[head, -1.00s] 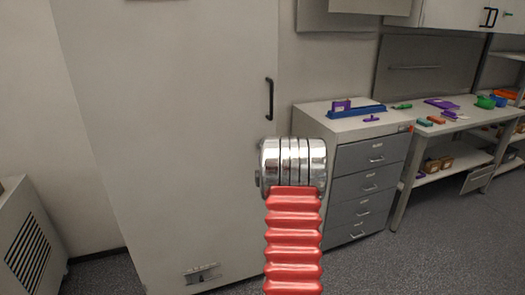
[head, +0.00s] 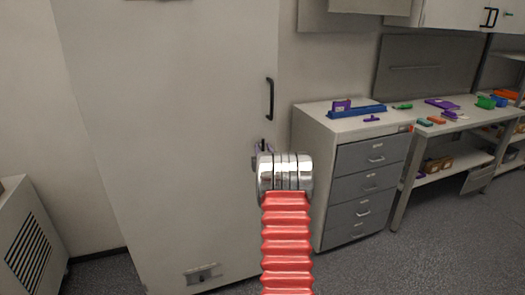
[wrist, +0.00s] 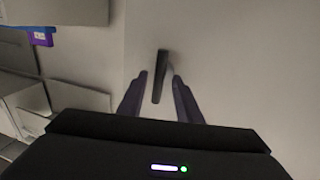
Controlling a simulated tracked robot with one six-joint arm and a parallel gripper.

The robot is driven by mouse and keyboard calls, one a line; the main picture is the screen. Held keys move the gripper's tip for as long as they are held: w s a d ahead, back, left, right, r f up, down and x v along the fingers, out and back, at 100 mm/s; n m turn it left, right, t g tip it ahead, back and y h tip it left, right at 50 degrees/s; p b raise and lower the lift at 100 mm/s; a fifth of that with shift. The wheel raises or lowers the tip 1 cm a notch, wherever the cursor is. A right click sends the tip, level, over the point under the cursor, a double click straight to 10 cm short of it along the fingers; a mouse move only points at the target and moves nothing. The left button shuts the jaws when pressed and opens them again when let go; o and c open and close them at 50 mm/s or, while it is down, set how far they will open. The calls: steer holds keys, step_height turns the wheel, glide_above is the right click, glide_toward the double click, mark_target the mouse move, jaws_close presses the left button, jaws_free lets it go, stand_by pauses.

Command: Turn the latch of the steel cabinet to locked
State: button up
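The tall pale steel cabinet (head: 170,120) fills the left-centre of the head view, its door closed, with a dark vertical pull handle (head: 269,98). Below that handle a small dark latch (head: 263,144) shows just above my arm's silver joint, mostly hidden. In the wrist view the latch (wrist: 160,77) is a dark bar standing out from the door, nearly lengthwise with the fingers. My gripper (wrist: 160,74) is open, one dark finger on each side of the latch. Narrow gaps show, so contact is not apparent.
A grey drawer unit (head: 365,185) stands right of the cabinet, with a blue tray (head: 357,112) on top. A workbench (head: 450,122) with small coloured parts is further right. A vented pale unit (head: 28,235) stands at left. Dark floor is clear at right.

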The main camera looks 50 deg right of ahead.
steer(key=shift+c, duration=0.3)
jaws_close()
steer(key=shift+a, duration=0.2)
steer(key=shift+w+d, duration=0.1)
steer(key=shift+d, duration=0.05)
